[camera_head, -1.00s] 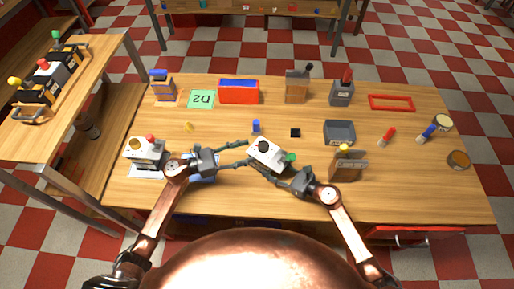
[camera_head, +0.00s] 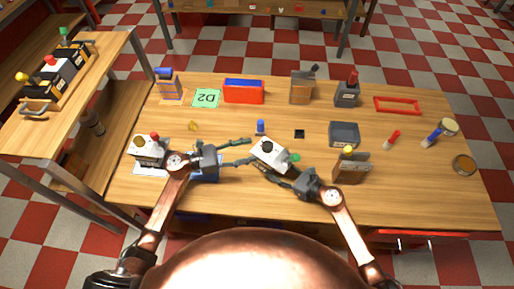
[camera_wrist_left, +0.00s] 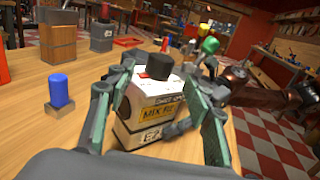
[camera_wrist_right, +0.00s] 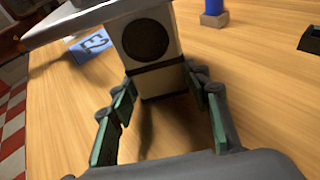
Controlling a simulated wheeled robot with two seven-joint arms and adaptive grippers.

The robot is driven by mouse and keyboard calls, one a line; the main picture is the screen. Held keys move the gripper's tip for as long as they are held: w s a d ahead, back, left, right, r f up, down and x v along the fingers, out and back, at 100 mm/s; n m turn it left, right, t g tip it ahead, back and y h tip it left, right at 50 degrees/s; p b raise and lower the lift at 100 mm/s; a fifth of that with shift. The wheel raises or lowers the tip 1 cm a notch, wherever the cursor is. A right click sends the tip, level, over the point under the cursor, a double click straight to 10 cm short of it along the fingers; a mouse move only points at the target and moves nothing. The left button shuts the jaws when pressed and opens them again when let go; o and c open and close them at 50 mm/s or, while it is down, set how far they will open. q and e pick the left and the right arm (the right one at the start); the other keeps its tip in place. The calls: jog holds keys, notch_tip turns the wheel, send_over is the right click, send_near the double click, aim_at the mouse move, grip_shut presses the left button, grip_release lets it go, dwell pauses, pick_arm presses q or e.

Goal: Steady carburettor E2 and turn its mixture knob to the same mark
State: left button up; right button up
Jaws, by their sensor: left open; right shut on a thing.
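Carburettor E2 (camera_head: 266,155) is a white block with a dark base and a black knob on top, near the middle front of the table. In the left wrist view its label (camera_wrist_left: 158,113) and black knob (camera_wrist_left: 160,66) show, with a red patch beside the knob. My left gripper (camera_head: 251,151) is open, its fingers on either side of the upper body and knob. My right gripper (camera_wrist_right: 160,80) is shut on the carburettor's lower body, below a round black disc (camera_wrist_right: 145,40). The knob's setting is too small to read.
A blue E2 card (camera_wrist_right: 90,46) lies left of the carburettor, partly under my left gripper in the head view. Another white carburettor (camera_head: 149,150) stands at the left. A grey tray (camera_head: 344,134) and a brown-grey unit (camera_head: 350,168) stand to the right. A blue peg (camera_head: 260,127) stands behind.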

aim_at(267, 147)
pick_arm(q)
jog(key=shift+x, duration=3.85)
jog(key=c, duration=1.2)
jog(key=shift+m+g, duration=0.3)
jog(key=m+g+h, duration=0.1)
jog(key=m+g, duration=0.1)
jog(key=g, duration=0.1)
jog(key=shift+w+g, duration=0.15)
jog(key=shift+g, duration=0.15)
jog(key=shift+f+m+g, duration=0.1)
jog(key=shift+m+g, duration=1.7)
jog(key=shift+g, duration=0.9)
pick_arm(e)
jog(key=shift+r, duration=0.1)
pick_arm(q)
jog(key=shift+g+y, duration=0.3)
jog(key=shift+y, duration=0.1)
jog(key=shift+m, duration=0.3)
